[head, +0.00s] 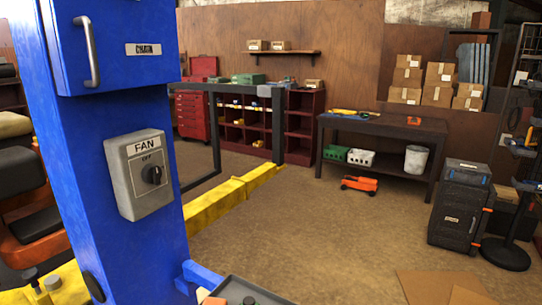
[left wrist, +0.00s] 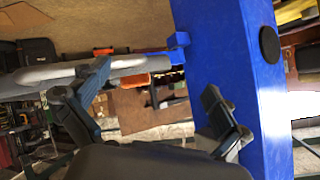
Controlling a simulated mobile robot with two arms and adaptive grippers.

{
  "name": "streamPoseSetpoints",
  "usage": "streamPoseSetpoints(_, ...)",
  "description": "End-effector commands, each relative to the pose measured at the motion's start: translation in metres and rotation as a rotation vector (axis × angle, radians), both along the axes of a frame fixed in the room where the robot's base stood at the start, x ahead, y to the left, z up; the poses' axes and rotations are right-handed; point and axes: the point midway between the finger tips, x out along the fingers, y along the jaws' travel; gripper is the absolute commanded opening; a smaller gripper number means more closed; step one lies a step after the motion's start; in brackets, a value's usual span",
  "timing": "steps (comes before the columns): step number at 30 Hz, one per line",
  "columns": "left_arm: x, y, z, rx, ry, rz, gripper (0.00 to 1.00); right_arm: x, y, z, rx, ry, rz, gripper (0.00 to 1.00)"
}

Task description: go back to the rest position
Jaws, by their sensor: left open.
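My left gripper (left wrist: 158,108) shows only in the left wrist view. Its two dark fingers stand wide apart with nothing held between them. The right-hand finger is close to the blue column (left wrist: 215,65); I cannot tell whether they touch. A grey bar (left wrist: 70,72) passes by the left-hand finger, and I cannot tell whether it touches. In the head view the blue column (head: 95,180) stands large at the left, with a grey FAN switch box (head: 138,172) whose black knob is by the OFF mark. Neither gripper shows in the head view, and my right gripper is in no view.
A blue cabinet (head: 135,50) with a handle is on the column. A dark tray (head: 235,290) is at the bottom edge. Yellow beams (head: 215,202) lie along the floor. A workbench (head: 375,127) and black cabinet (head: 458,205) stand farther back. The brown floor between is mostly clear.

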Motion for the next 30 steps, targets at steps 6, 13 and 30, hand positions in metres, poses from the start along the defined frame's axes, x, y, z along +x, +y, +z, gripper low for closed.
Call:
streamPoseSetpoints(6,-0.085,0.004,-0.066,-0.16,0.374,0.14,1.0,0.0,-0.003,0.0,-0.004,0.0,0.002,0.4)
streamPoseSetpoints(13,-0.167,-0.002,-0.099,-0.264,0.678,0.243,1.0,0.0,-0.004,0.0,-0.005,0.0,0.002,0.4)
streamPoseSetpoints(30,-0.163,-0.005,-0.308,-0.243,0.77,0.245,1.0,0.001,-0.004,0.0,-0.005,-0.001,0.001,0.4)
